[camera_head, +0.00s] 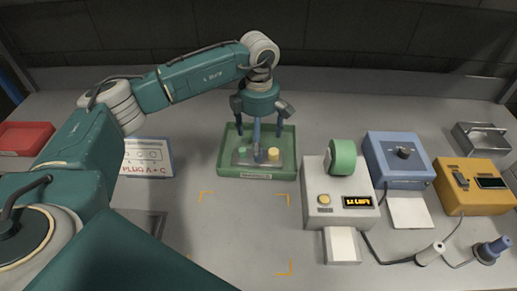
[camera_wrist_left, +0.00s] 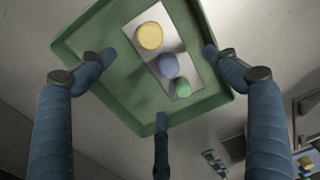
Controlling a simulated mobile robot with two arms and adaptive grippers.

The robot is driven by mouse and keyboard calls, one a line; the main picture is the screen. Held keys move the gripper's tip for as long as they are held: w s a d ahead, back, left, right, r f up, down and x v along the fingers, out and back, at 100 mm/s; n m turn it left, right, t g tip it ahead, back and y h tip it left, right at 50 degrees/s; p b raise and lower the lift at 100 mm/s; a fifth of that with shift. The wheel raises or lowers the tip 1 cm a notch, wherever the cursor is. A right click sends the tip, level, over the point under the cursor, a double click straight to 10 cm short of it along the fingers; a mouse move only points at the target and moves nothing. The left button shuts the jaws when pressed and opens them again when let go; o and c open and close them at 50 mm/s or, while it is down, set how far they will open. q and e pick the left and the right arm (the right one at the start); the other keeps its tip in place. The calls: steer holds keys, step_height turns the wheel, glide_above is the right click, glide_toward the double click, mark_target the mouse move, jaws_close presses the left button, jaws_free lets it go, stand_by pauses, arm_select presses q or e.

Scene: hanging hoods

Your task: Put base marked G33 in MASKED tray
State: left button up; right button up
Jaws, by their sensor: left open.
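A grey base (camera_head: 244,158) with a green, a blue and a yellow round piece on it lies inside a green tray (camera_head: 285,168). The tray's front label is too small to read surely, and I cannot read a G33 mark on the base. My left gripper (camera_head: 258,133) is open and points down over the tray, above the base. In the left wrist view the gripper (camera_wrist_left: 160,85) has its three fingers spread, with nothing held. The base (camera_wrist_left: 187,85) lies flat on the floor of the tray (camera_wrist_left: 105,80) beyond the fingers. My right gripper is not in view.
A white device with a green roll (camera_head: 342,157) stands right of the tray. A blue box (camera_head: 398,155) and a yellow box (camera_head: 474,180) are farther right. A lettered sign (camera_head: 147,157) and a red tray (camera_head: 24,138) lie left. The orange-cornered table area (camera_head: 240,230) in front is clear.

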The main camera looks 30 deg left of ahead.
arm_select(q)
step_height(320, 180, up, 8)
steer(key=b, duration=0.1)
steer(key=shift+f, duration=0.1)
stand_by(0.4)
